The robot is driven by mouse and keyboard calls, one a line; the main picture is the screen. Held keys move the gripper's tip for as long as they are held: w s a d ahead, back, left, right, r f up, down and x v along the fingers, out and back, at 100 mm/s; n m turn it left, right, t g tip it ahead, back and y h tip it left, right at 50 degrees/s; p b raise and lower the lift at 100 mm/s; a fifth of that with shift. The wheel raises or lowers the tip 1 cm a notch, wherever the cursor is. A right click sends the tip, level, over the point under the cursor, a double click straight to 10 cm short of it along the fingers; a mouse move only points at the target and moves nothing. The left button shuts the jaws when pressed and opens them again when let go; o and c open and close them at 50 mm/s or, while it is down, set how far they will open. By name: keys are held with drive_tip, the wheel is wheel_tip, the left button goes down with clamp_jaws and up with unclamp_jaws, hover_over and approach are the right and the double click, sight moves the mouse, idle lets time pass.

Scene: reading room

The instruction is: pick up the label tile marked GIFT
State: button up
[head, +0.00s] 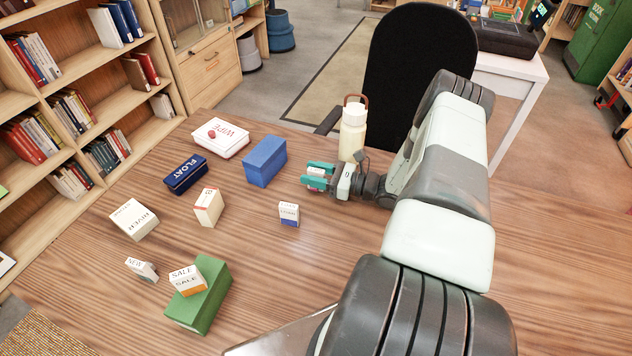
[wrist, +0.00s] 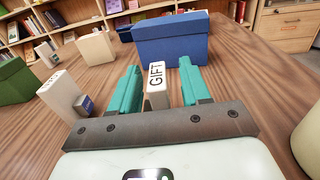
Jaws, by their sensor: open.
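The GIFT tile (wrist: 156,88) is a small white block with dark GIFT lettering on its top. It stands on the wooden table between the two teal fingers of my gripper (wrist: 158,72). The fingers are open, with a gap visible on each side of the tile in the wrist view. In the head view my gripper (head: 317,177) is low over the table beside the bottle, and the tile (head: 316,172) is mostly hidden by the fingers.
A blue box (head: 265,161) stands just beyond the fingertips. A cream bottle (head: 352,132) is close beside my gripper. A white-and-blue tile (head: 289,214) stands nearby. The WIPE box (head: 220,143), FLOAT box (head: 185,174), SALE tile (head: 187,280) and green box (head: 206,309) are farther left.

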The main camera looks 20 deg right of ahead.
drive_tip(key=shift+w+a, duration=0.3)
drive_tip(key=shift+a, duration=0.05)
clamp_jaws()
